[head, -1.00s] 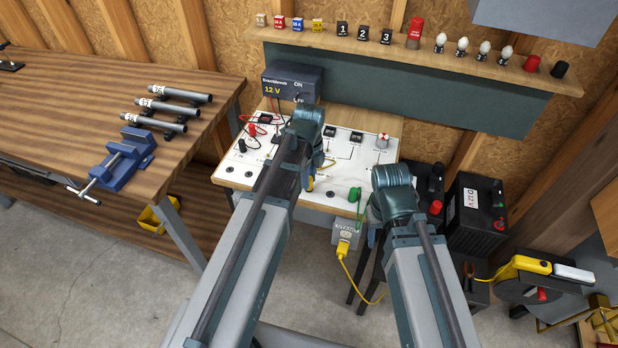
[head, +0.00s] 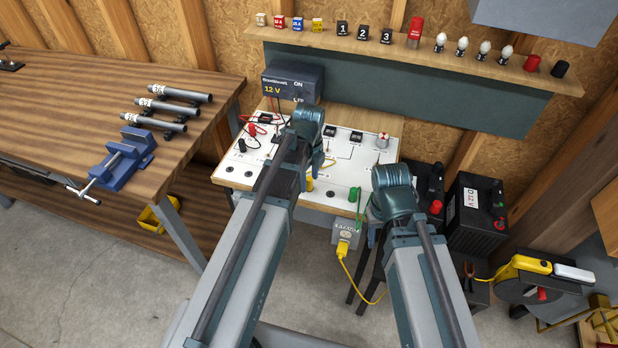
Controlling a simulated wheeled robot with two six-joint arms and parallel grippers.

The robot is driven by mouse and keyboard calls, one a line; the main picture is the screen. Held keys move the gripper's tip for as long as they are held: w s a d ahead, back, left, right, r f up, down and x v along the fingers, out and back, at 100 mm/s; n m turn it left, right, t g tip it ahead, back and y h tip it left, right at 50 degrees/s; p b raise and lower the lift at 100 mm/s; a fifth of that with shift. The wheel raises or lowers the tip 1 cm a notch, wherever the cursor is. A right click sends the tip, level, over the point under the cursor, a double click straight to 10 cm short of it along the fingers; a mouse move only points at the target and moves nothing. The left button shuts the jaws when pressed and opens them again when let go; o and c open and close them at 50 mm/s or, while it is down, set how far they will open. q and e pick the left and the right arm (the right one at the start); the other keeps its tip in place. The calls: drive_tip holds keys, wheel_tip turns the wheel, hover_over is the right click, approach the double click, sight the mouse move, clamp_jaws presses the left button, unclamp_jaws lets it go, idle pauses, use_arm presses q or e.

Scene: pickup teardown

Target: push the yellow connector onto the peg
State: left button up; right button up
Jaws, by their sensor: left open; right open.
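The yellow connector (head: 309,184) is a small upright piece on the white panel of the test bench (head: 337,180), just below my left gripper. A yellow wire (head: 329,163) shows beside that gripper. The peg cannot be made out, so I cannot tell how the connector sits on it. My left gripper (head: 316,168) is open, partly hidden by its own wrist, and appears a little above the connector. My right gripper (head: 372,238) is open, mostly hidden behind its arm, near the bench's front right corner. A green connector (head: 354,194) lies to its upper left.
A 12 V supply box (head: 292,82) stands at the bench's back left. Red and black leads (head: 253,130) lie at left. A grey outlet box (head: 345,234) with a yellow plug hangs at the front. Batteries (head: 474,212) stand at right.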

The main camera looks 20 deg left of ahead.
sight(310, 179)
use_arm(q)
wheel_tip(310, 179, up, 14)
drive_tip(key=p, duration=1.3)
drive_tip(key=shift+f, duration=0.25)
drive_tip(key=s+d+f+n+b, duration=0.2)
drive_tip(key=s+d+n, duration=0.3)
drive_tip(key=s+n, duration=0.2)
drive_tip(key=s+d+f+n+y+b, duration=0.1)
drive_tip(key=s+d+n, duration=0.4)
drive_tip(key=n, duration=0.6)
drive_tip(key=shift+s+d+f+b, duration=0.25)
drive_tip(key=shift+s+f+b, duration=0.7)
drive_tip(key=shift+s, duration=0.2)
